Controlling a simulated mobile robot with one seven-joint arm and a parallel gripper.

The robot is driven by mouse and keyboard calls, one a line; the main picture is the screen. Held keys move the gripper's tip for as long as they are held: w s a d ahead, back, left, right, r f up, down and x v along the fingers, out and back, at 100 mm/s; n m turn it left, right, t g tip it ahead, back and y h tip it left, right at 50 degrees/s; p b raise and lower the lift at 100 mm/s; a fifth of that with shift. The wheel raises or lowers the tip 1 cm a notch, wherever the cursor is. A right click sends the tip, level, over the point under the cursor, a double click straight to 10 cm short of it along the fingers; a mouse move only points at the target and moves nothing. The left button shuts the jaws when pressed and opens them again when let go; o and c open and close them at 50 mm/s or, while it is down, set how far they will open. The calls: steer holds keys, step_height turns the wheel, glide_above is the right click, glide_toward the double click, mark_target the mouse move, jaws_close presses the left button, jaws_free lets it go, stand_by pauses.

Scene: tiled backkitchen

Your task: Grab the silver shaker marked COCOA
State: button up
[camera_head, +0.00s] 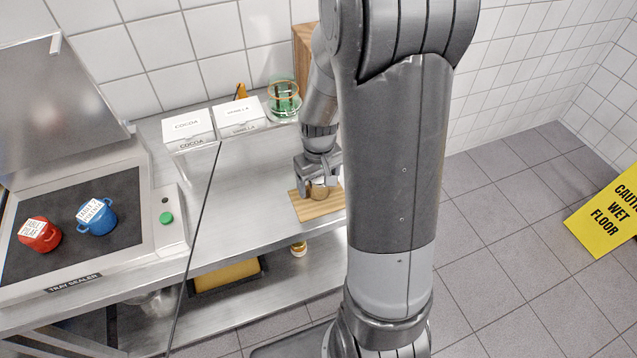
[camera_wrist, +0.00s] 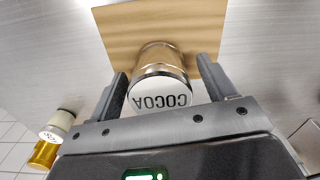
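The silver shaker marked COCOA (camera_wrist: 160,92) stands on a wooden board (camera_wrist: 205,27) on the steel counter, its labelled white lid facing the wrist camera. My gripper (camera_wrist: 166,75) is over it with one finger on each side of the shaker. Gaps show between the fingers and the shaker, so it is open. In the head view my gripper (camera_head: 319,180) is low over the board (camera_head: 305,207), and the shaker (camera_head: 319,192) is partly hidden beneath it.
White boxes marked COCOA (camera_head: 188,128) and VANILLA (camera_head: 238,115) and a glass jar with green contents (camera_head: 284,97) stand behind. A tray sealer (camera_head: 75,225) with red and blue pots is at left. A small white-lidded bottle (camera_head: 298,249) is on the lower shelf.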

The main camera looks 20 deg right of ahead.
steer(key=c, duration=1)
steer(key=shift+c, duration=0.3)
steer(key=shift+r, duration=0.15)
